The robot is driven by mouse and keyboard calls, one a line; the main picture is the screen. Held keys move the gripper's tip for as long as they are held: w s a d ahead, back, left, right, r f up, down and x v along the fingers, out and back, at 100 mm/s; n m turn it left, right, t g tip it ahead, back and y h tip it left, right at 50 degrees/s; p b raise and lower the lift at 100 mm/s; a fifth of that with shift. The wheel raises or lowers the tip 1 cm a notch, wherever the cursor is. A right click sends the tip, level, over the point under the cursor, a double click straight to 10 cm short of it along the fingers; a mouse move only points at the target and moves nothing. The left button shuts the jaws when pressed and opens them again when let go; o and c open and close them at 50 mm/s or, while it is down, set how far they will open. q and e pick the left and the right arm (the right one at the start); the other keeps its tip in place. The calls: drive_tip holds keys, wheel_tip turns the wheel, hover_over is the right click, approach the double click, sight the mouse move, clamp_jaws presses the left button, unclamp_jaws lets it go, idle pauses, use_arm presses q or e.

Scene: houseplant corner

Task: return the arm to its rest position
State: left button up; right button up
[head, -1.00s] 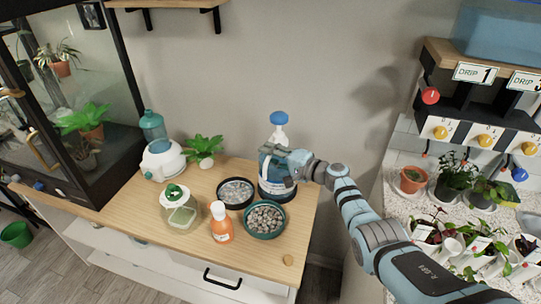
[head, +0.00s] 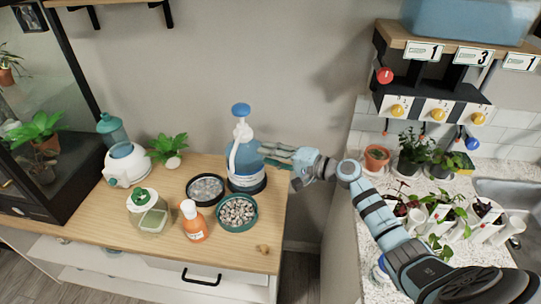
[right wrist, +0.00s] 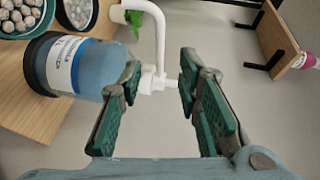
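My right gripper (head: 270,154) is beside the right of a blue pump bottle (head: 244,160), at the height of its upper body. The bottle stands upright on the wooden cabinet top in a dark round base, with a white pump neck and a blue top. In the right wrist view my gripper (right wrist: 158,80) has its two green-padded fingers apart, with nothing held between them. The bottle (right wrist: 85,68) lies sideways in that view, partly behind the left finger, and its white pump shows beyond the fingertips. My left gripper is not in view.
On the cabinet top (head: 95,222) stand an orange bottle (head: 195,224), a bowl of pebbles (head: 238,212), a dark dish (head: 206,189), a green-lidded jar (head: 146,212) and a plant (head: 167,150). A counter with potted plants and a drip rack (head: 432,105) is at right.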

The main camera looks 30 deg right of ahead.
drive_tip(key=shift+w, duration=0.1)
drive_tip(key=s+a+f+n+g+h, duration=0.1)
drive_tip(key=s+a+f+n+g, duration=0.3)
drive_tip(key=s+f, duration=0.35)
drive_tip(key=s+a+f+n+g, duration=0.35)
drive_tip(key=s+a+f, duration=0.25)
drive_tip(key=s, duration=0.3)
drive_tip(key=s+d+f+n+g+h, duration=0.1)
drive_tip(key=s+d+n+h, duration=0.2)
drive_tip(key=s, duration=0.7)
drive_tip(key=s+d+f+n+g+h, duration=0.1)
drive_tip(key=s+d+h, duration=0.2)
drive_tip(key=s+h, duration=0.5)
drive_tip(key=s+d+f+g+y, duration=0.1)
drive_tip(key=s+f, duration=0.1)
drive_tip(key=f, duration=0.8)
drive_tip(key=s+d+f+g+y, duration=0.1)
drive_tip(key=f, duration=0.9)
drive_tip(key=s+f, duration=1.2)
drive_tip(key=s, duration=0.2)
drive_tip(key=shift+s+d+f+m+g, duration=0.25)
drive_tip(key=shift+d+m+g, duration=0.1)
drive_tip(key=shift+d, duration=0.05)
